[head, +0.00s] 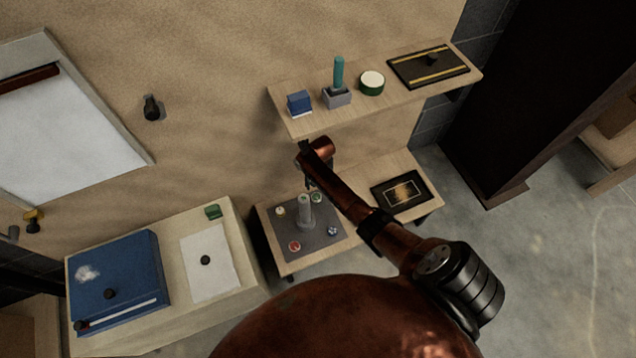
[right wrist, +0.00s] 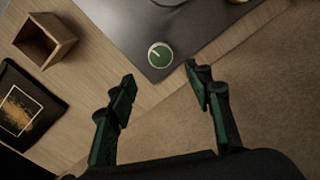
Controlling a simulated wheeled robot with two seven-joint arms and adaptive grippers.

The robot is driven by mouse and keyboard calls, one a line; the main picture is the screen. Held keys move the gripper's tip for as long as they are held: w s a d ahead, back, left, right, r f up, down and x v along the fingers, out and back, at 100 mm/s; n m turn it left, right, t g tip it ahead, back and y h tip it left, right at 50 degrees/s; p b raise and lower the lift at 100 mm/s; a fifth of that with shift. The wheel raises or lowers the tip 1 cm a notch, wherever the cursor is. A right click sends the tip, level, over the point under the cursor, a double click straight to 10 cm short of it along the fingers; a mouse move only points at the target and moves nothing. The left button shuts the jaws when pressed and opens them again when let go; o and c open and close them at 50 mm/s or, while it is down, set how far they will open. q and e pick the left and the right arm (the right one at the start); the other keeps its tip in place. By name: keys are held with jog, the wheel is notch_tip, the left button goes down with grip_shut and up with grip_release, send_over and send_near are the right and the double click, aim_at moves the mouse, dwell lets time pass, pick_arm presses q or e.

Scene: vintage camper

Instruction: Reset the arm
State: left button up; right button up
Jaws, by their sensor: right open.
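My right arm reaches up from the lower right in the head view, and its gripper (head: 318,178) is partly hidden by the wrist above the lower wooden shelf. In the right wrist view my right gripper (right wrist: 161,78) is open, with nothing between its fingers. A round green-topped piece (right wrist: 160,55) lies on a grey mat (right wrist: 185,42) just beyond the fingertips, apart from them. It also shows beside the grey post in the head view (head: 317,198). My left gripper is not in view.
The lower shelf (head: 345,240) also holds a dark framed board (head: 403,191) and an open wooden box (right wrist: 45,40). An upper shelf (head: 300,127) with several small objects juts out above. A cabinet (head: 240,265) with a blue binder (head: 125,270) stands left. Floor is clear at right.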

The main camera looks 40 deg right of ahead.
jog(key=shift+r, duration=0.95)
jog(key=shift+s, duration=0.1)
